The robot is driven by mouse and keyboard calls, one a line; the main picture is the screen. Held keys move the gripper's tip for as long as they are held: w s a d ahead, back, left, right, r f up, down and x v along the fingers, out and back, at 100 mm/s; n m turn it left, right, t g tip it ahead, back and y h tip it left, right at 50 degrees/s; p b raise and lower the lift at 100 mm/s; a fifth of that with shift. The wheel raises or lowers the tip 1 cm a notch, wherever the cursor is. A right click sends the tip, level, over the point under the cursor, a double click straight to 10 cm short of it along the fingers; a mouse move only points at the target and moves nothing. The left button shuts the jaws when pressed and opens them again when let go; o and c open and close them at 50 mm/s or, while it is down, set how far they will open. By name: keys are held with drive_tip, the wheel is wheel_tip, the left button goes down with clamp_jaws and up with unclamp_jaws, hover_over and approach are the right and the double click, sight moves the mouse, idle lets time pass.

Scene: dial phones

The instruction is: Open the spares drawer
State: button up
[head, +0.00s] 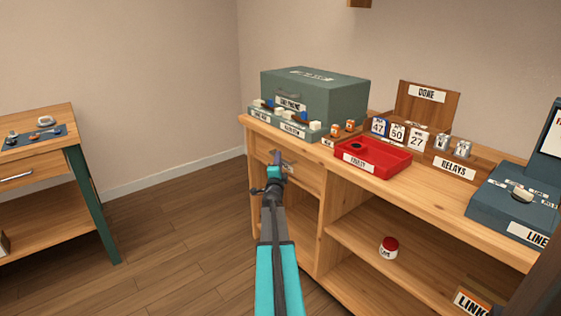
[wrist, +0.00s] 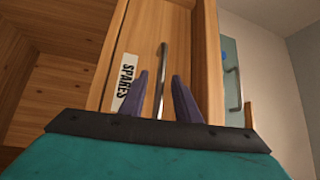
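The spares drawer (head: 306,180) is a pale wooden front under the left end of the workbench top. In the wrist view its front (wrist: 185,30) carries a white SPARES label (wrist: 125,82) and a thin metal bar handle (wrist: 161,75). My gripper (head: 277,160) is at the drawer front in the head view and hides part of it. In the wrist view my gripper (wrist: 159,80) has its two purple fingers apart, one on each side of the handle. Gaps show between the handle and both fingers. The drawer front looks flush with the bench.
On the bench top stand a grey-green case (head: 325,95), a red tray (head: 365,160), a relays box (head: 458,158) and a blue line box (head: 505,200). A red-lidded jar (head: 389,248) is on the shelf below. A second table (head: 40,160) stands left, with open floor (head: 170,230) between.

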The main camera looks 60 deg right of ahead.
drive_tip(key=shift+w+d, duration=0.1)
drive_tip(key=shift+d, duration=0.05)
clamp_jaws()
